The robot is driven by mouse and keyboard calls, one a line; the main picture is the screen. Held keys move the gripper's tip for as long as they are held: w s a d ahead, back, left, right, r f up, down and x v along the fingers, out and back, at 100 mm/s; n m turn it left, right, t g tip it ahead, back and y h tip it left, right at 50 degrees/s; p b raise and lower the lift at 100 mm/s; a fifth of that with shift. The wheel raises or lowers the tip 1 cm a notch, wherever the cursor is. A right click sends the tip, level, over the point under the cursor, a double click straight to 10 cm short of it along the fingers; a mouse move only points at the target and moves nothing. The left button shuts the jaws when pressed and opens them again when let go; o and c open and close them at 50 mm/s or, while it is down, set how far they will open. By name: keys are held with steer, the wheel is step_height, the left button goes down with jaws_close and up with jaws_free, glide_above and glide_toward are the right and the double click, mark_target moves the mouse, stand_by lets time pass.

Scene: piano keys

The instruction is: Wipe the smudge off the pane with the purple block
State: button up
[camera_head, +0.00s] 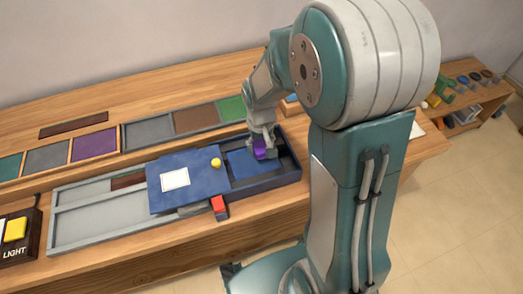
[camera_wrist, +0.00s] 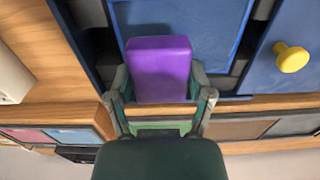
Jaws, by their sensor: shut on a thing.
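My gripper (camera_head: 263,138) is shut on the purple block (camera_head: 260,152), over the right part of the dark blue tray. In the wrist view the purple block (camera_wrist: 160,68) sits between both fingers. Beneath it is a flat blue surface (camera_wrist: 205,22), which may be the pane; it also shows in the head view (camera_head: 239,163), left of the block. I cannot tell whether the block touches it. I cannot make out a smudge; block and gripper hide part of the surface.
A blue sliding panel (camera_head: 195,160) with a yellow knob (camera_head: 215,162) and a white rectangle lies left of the gripper. A box with a yellow button (camera_head: 15,230) stands far left. Coloured panels (camera_head: 195,121) line the back.

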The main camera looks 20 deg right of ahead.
steer(key=r, duration=0.2)
steer(key=shift+a+r, duration=0.3)
steer(key=shift+d+r, duration=0.25)
steer(key=shift+r, duration=0.95)
steer(key=shift+a, duration=0.15)
